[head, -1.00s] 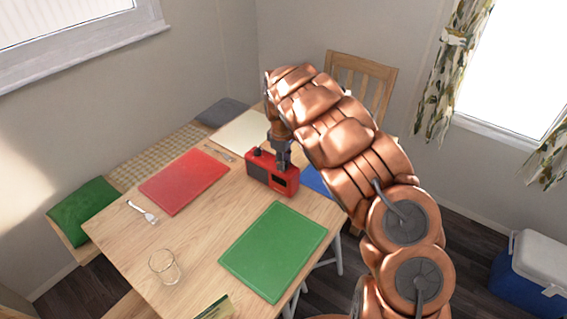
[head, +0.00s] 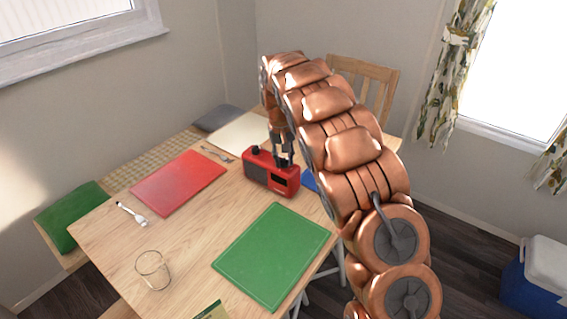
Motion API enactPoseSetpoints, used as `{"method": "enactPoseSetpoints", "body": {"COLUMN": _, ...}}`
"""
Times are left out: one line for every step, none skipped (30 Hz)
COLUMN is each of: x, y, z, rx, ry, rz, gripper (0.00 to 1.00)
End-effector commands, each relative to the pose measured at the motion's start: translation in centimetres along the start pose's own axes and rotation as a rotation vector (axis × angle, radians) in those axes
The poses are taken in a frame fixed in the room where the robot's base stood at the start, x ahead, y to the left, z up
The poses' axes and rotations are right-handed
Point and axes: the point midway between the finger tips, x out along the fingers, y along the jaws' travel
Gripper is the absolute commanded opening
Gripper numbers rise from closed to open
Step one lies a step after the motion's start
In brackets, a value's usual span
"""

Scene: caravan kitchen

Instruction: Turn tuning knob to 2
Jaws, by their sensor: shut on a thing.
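The red radio (head: 270,174) stands upright on the wooden table, with a dark grille at its left and a dark display at its right. A dark knob (head: 255,150) shows on its top left. My gripper (head: 283,160) points down at the top right of the radio. Its fingers are shut on a part there, which I take to be the tuning knob; the fingers hide it, so its setting cannot be read.
A red mat (head: 178,183) lies left of the radio, a green mat (head: 272,256) in front, and a blue mat (head: 309,181) partly behind my arm. A glass (head: 153,270) and a fork (head: 218,154) are on the table (head: 192,232). A cooler (head: 535,283) stands at the right.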

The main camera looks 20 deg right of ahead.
Motion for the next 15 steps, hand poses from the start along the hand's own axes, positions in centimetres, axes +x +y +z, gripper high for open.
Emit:
{"method": "enactPoseSetpoints", "body": {"x": 0.34, "y": -0.11, "z": 0.02, "rx": 0.040, "ry": -0.004, "rz": 0.000, "gripper": 0.00}}
{"method": "enactPoseSetpoints", "body": {"x": 0.35, "y": -0.12, "z": 0.04, "rx": 0.068, "ry": -0.007, "rz": 0.001, "gripper": 0.00}}
{"method": "enactPoseSetpoints", "body": {"x": 0.35, "y": -0.15, "z": 0.06, "rx": 0.105, "ry": -0.011, "rz": 0.000, "gripper": 0.00}}
{"method": "enactPoseSetpoints", "body": {"x": 0.36, "y": -0.13, "z": 0.07, "rx": 0.134, "ry": -0.013, "rz": 0.000, "gripper": 0.00}}
{"method": "enactPoseSetpoints", "body": {"x": 0.35, "y": -0.09, "z": 0.05, "rx": 0.162, "ry": -0.015, "rz": 0.000, "gripper": 0.00}}
{"method": "enactPoseSetpoints", "body": {"x": 0.36, "y": -0.03, "z": 0.04, "rx": 0.199, "ry": -0.017, "rz": 0.000, "gripper": 0.00}}
{"method": "enactPoseSetpoints", "body": {"x": 0.36, "y": -0.02, "z": 0.03, "rx": 0.226, "ry": -0.018, "rz": 0.001, "gripper": 0.00}}
{"method": "enactPoseSetpoints", "body": {"x": 0.35, "y": -0.03, "z": 0.01, "rx": 0.252, "ry": -0.020, "rz": 0.001, "gripper": 0.00}}
{"method": "enactPoseSetpoints", "body": {"x": 0.35, "y": -0.06, "z": 0.01, "rx": 0.286, "ry": -0.022, "rz": 0.001, "gripper": 0.00}}
{"method": "enactPoseSetpoints", "body": {"x": 0.34, "y": -0.07, "z": 0.01, "rx": 0.310, "ry": -0.024, "rz": 0.001, "gripper": 0.00}}
{"method": "enactPoseSetpoints", "body": {"x": 0.33, "y": -0.06, "z": 0.00, "rx": 0.333, "ry": -0.025, "rz": 0.001, "gripper": 0.00}}
{"method": "enactPoseSetpoints", "body": {"x": 0.32, "y": -0.03, "z": 0.00, "rx": 0.364, "ry": -0.027, "rz": 0.001, "gripper": 0.00}}
{"method": "enactPoseSetpoints", "body": {"x": 0.31, "y": 0.01, "z": 0.00, "rx": 0.386, "ry": -0.029, "rz": 0.001, "gripper": 0.00}}
{"method": "enactPoseSetpoints", "body": {"x": 0.30, "y": 0.04, "z": 0.00, "rx": 0.408, "ry": -0.030, "rz": 0.001, "gripper": 0.00}}
{"method": "enactPoseSetpoints", "body": {"x": 0.28, "y": 0.06, "z": 0.00, "rx": 0.435, "ry": -0.032, "rz": 0.001, "gripper": 0.00}}
